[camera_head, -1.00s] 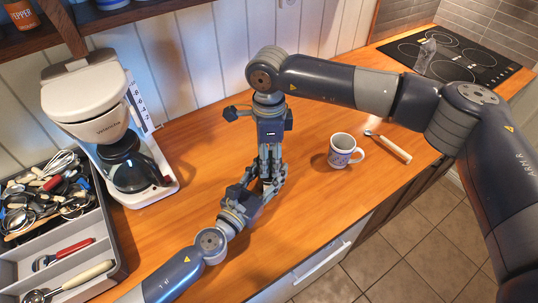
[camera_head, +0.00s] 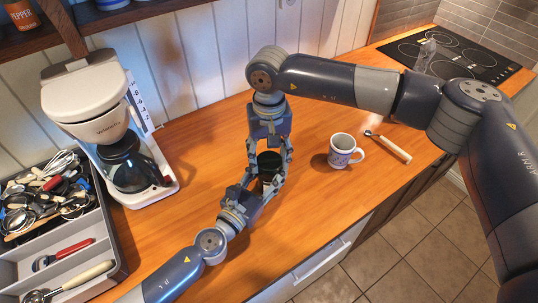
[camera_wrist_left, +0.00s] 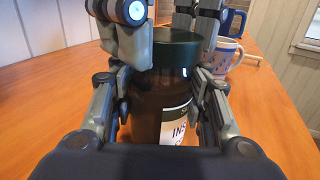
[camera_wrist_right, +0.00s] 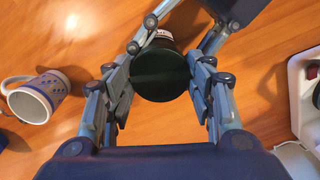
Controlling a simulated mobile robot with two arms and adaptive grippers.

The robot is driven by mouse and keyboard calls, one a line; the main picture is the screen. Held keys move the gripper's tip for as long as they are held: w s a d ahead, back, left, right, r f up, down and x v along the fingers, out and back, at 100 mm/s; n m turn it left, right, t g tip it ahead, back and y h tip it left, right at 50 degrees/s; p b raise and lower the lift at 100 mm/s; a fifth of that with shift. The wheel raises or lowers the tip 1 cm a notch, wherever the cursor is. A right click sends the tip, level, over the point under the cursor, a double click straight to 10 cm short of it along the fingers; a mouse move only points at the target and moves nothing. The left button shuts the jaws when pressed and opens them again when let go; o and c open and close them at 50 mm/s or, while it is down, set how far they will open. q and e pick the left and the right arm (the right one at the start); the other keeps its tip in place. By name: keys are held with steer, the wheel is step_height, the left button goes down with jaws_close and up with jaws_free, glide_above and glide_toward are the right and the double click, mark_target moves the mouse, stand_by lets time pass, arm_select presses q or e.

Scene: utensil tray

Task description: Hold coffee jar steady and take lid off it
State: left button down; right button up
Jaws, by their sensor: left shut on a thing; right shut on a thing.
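The coffee jar (camera_wrist_left: 158,112) is brown glass with a white label and stands upright on the counter. Its dark green lid (camera_wrist_left: 178,50) sits on top and shows from above in the right wrist view (camera_wrist_right: 160,75). In the head view the lid (camera_head: 268,160) is partly hidden between the fingers. My left gripper (camera_head: 262,182) is shut on the jar's body from the front left. My right gripper (camera_head: 270,152) points down from above, its fingers shut on the lid's sides. I cannot tell whether the lid is loosened.
A white mug (camera_head: 342,152) with blue pattern and a wooden-handled utensil (camera_head: 390,147) lie right of the jar. A coffee maker (camera_head: 95,105) and a grey utensil tray (camera_head: 110,240) stand left. A black hob (camera_head: 460,55) is at the far right. Counter behind the jar is clear.

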mark_target(270, 160)
steer(key=shift+w+d, duration=0.15)
steer(key=shift+w, duration=0.05)
steer(key=shift+s+r, duration=0.1)
stand_by(0.4)
steer(key=shift+r, duration=0.1)
steer(key=shift+r, duration=0.9)
steer(key=shift+r, duration=0.1)
steer(key=shift+r, duration=1.9)
arm_select(q)
steer(key=c, duration=0.8)
jaws_free()
